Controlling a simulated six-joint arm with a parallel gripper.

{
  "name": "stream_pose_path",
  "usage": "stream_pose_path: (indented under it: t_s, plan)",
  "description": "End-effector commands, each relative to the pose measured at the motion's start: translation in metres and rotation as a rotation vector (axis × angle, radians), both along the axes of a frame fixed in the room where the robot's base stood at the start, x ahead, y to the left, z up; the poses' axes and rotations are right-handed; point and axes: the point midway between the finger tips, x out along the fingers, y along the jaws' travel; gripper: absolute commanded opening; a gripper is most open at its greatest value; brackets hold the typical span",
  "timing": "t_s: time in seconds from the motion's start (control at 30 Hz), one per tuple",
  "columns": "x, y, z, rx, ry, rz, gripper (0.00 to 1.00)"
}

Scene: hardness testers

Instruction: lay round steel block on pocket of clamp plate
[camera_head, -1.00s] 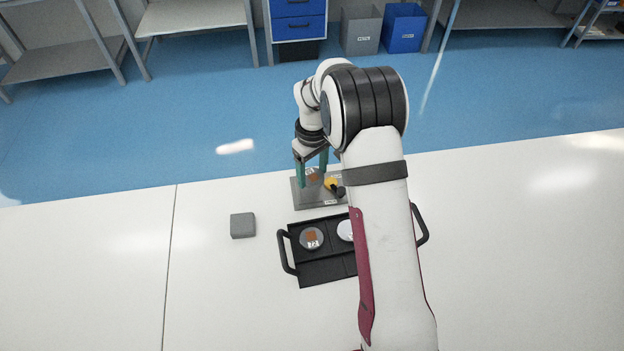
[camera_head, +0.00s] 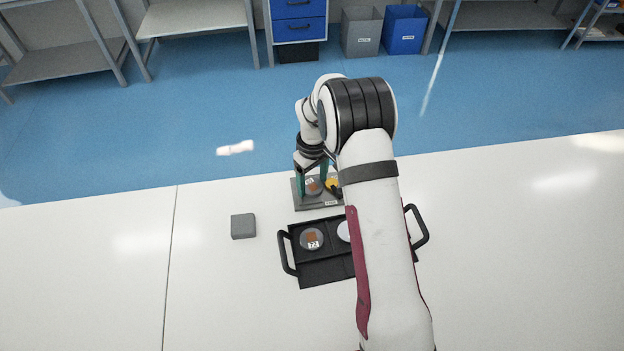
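The clamp plate (camera_head: 312,206) is a grey plate near the table's far edge, with a yellow and black clamp (camera_head: 334,186) at its right. My gripper (camera_head: 312,184) is over the plate, its teal fingers on either side of a round steel block (camera_head: 314,188) with a brown square mark. The fingers appear to be shut on the block. The block is at or just above the plate's surface; I cannot tell whether it rests in the pocket, which the block and fingers hide. My arm covers the plate's right side.
A black tray (camera_head: 325,272) with two handles stands nearer on the white table (camera_head: 90,260). It holds a round block (camera_head: 312,239) with a brown mark and a whitish disc (camera_head: 344,231) partly behind my arm. A grey square block (camera_head: 243,226) stands left. The table's left side is clear.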

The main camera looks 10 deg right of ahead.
Motion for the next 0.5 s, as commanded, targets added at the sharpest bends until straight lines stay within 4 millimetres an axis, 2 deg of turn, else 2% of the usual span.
stream_pose_path:
  t_s: [0.03,0.1,0.23,0.37,0.5]
  plan:
    - [-0.006,0.002,-0.014,-0.001,0.018,0.002,0.88]
    - [-0.007,0.002,-0.014,-0.001,0.019,0.001,0.98]
    - [-0.006,0.003,-0.005,0.000,0.017,0.002,0.98]
    - [-0.005,0.002,0.029,-0.001,0.015,0.003,0.98]
    - [-0.004,0.002,0.073,-0.001,0.011,0.003,0.98]
